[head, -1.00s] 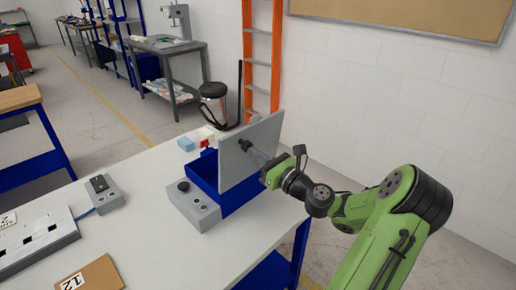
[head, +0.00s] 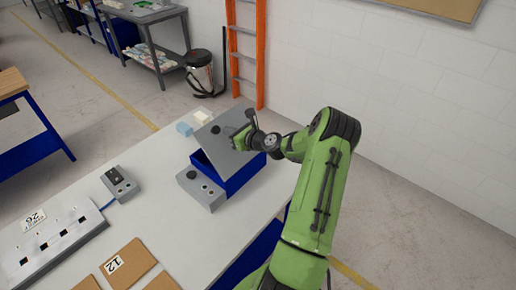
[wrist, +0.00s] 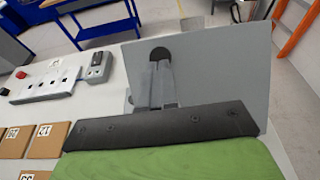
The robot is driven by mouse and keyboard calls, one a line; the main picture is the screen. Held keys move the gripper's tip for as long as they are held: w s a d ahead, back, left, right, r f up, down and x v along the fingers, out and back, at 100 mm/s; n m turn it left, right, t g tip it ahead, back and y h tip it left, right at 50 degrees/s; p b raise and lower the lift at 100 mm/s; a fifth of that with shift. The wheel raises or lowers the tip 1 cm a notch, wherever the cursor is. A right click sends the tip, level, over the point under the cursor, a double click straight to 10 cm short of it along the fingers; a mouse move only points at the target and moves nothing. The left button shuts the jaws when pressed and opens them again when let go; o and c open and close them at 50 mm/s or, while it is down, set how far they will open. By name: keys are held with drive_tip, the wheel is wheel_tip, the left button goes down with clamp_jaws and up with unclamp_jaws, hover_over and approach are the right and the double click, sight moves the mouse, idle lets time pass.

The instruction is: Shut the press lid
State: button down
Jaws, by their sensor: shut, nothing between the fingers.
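The press is a blue box (head: 243,178) with a grey control block (head: 200,188) on its front, on the white table. Its grey lid (head: 216,136) is partly open and tilted over the box. My gripper (head: 240,137) is at the lid's outer face, on the right, with its fingers shut and empty. I cannot tell whether the fingertips touch the lid. The box's inside is hidden.
A small grey control box (head: 118,183) and a white panel with slots (head: 50,245) lie on the table's left. Brown cards (head: 128,263) lie at the front. The table between is clear.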

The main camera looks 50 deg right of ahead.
drive_tip(key=shift+g, duration=0.4)
drive_tip(key=x, duration=0.4)
drive_tip(key=b+x, duration=0.1)
drive_tip(key=x, duration=0.3)
drive_tip(key=f+b+x, duration=0.1)
drive_tip(key=x, duration=0.3)
drive_tip(key=shift+w+f, duration=0.1)
drive_tip(key=w+f+g+b, duration=0.3)
drive_tip(key=w+f+b, duration=0.1)
drive_tip(key=f, duration=0.3)
drive_tip(key=shift+w+f+g+b, duration=0.15)
drive_tip(key=shift+w+g+b, duration=0.1)
drive_tip(key=shift+g+b, duration=0.15)
drive_tip(key=shift+f, duration=0.1)
drive_tip(key=shift+s, duration=0.1)
approach(209, 128)
drive_tip(key=f, duration=0.5)
drive_tip(key=shift+w+d, duration=0.15)
drive_tip(key=shift+w, duration=0.25)
